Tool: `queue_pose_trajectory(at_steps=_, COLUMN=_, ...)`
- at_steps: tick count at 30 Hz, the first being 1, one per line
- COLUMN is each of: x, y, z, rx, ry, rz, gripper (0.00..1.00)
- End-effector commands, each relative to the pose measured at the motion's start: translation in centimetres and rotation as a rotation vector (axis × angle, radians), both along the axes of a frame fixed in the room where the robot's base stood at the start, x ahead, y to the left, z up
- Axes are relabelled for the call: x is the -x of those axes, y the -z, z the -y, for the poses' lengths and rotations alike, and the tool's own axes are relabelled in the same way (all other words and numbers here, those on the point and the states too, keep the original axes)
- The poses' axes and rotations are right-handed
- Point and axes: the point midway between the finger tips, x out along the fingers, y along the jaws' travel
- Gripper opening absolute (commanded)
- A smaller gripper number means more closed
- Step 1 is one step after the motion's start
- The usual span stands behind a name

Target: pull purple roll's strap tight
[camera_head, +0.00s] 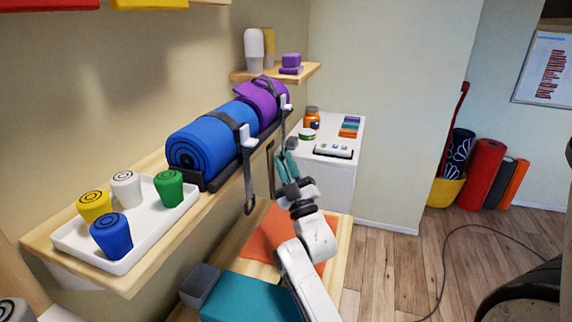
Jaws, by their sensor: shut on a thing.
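The purple roll (258,91) lies at the far end of a dark rack on the wooden wall shelf, behind the blue roll. A dark grey strap (273,91) goes over it to a white buckle (286,102) at its right side. The strap's tail (283,128) hangs from the buckle down to my gripper. My gripper (281,160), with teal fingers, is below the shelf edge and shut on the strap's tail. The fingers partly hide the held part. A dark loop of strap (270,172) hangs just left of the fingers.
The blue roll (197,142) has its own strap with a hanging tail (250,190). A white cabinet (340,130) with jars stands behind my gripper. The floor (390,260) at right is mostly clear, with a cable.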

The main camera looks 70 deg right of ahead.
Motion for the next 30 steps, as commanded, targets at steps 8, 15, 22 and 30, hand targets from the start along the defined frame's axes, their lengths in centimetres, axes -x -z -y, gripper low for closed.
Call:
queue_pose_trajectory(at_steps=8, x=-0.4, y=2.1, z=-0.3, rx=0.0, ry=-0.005, rz=-0.008, gripper=0.0)
queue_pose_trajectory(at_steps=15, x=-0.3, y=2.3, z=-0.2, rx=-0.004, ry=-0.004, rz=-0.012, gripper=0.0)
queue_pose_trajectory(at_steps=22, x=-0.2, y=2.3, z=-0.2, rx=-0.003, ry=-0.003, rz=-0.009, gripper=0.32)
queue_pose_trajectory(at_steps=30, x=-0.1, y=2.1, z=-0.1, rx=-0.002, ry=-0.002, rz=-0.005, gripper=0.37)
